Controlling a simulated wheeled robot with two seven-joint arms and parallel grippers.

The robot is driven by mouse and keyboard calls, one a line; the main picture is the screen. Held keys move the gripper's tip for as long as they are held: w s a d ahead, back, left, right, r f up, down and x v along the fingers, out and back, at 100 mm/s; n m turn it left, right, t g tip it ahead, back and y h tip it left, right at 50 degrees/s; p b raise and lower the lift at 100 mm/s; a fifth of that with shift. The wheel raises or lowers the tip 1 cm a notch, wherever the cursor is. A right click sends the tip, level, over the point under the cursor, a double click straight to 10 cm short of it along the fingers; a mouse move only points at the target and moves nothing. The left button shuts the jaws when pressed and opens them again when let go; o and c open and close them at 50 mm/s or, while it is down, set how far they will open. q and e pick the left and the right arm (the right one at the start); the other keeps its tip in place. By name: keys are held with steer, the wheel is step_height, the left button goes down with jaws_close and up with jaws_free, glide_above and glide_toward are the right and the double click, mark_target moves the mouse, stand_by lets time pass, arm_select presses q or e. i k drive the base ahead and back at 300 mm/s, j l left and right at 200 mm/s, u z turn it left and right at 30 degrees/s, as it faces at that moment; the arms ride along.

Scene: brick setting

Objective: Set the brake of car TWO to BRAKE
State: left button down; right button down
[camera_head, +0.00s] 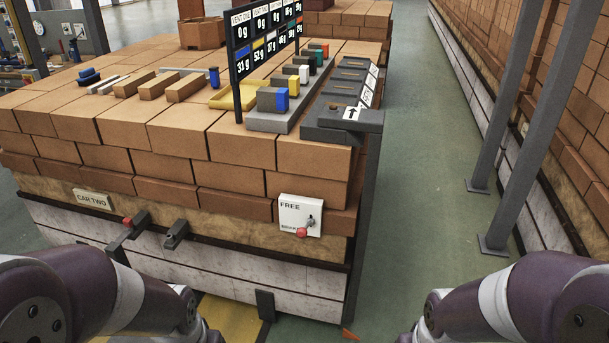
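The white brake panel (291,208) is on the front face of the car, near its right corner. "FREE" is written at its top left; a lower label is partly hidden and too small to read surely. A small grey lever (310,220) on the panel has a red knob (302,232), which sits low, beside the lower label. The sign "CAR TWO" (92,199) is on the same face at the left. My two purple arms enter at the bottom left and bottom right, below the panel. Neither gripper shows.
Dark brackets (177,235) stick out of the car's front, the left one with a red knob (127,220). The brick-loaded car top (180,130) holds a display board (266,42) and bins. Green floor (425,200) is clear on the right, beside grey posts (530,150).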

mark_target(302, 232)
steer(key=i+u, duration=0.25)
steer(key=i, duration=0.25)
steer(key=i+l+u, duration=0.2)
steer(key=i, duration=0.25)
steer(key=i+l+u, duration=0.25)
steer(key=i, duration=0.2)
